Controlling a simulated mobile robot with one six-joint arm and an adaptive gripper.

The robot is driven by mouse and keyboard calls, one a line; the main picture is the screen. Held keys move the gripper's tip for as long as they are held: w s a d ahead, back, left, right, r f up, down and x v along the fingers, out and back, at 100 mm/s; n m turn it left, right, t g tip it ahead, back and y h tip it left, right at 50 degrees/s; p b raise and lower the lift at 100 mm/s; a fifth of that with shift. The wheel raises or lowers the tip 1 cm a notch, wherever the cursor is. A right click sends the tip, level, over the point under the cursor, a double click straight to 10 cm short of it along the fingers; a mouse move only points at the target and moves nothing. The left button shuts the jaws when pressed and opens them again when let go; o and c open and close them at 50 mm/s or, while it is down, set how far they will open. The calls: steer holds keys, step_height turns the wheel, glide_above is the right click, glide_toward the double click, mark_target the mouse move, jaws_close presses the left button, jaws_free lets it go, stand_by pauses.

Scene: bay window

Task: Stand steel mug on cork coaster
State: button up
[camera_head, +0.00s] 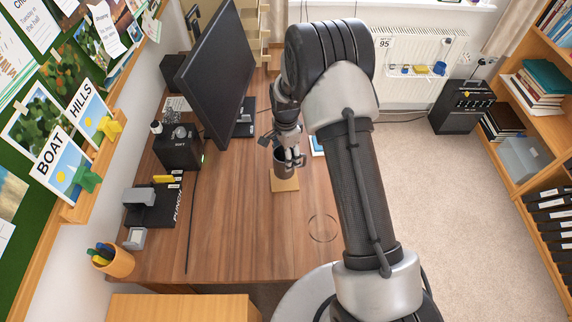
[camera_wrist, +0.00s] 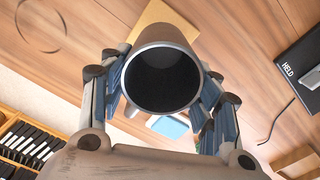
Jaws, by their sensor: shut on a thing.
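The steel mug (camera_head: 282,168) is dark and upright, its open mouth facing my wrist camera. In the wrist view the mug (camera_wrist: 163,78) sits between my two fingers, and its inside looks empty. My gripper (camera_head: 288,159) is shut on the mug's sides. The cork coaster (camera_head: 285,185) is a tan square on the desk, directly under or just behind the mug's base. Part of the coaster (camera_wrist: 157,17) shows beyond the mug in the wrist view. I cannot tell whether the base touches it.
The wooden desk (camera_head: 240,235) is mostly clear in front, with a dark ring mark (camera_head: 323,229). A monitor (camera_head: 213,70) stands behind left. A black box (camera_head: 178,149), a hole punch (camera_head: 150,205) and a pen pot (camera_head: 114,261) line the left side. A blue-and-white item (camera_head: 317,145) lies right of the mug.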

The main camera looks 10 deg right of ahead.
steer(key=shift+f+b, duration=0.45)
steer(key=shift+f, duration=1.85)
steer(key=shift+f, duration=0.15)
steer(key=o, duration=1.2)
steer(key=shift+c, duration=0.2)
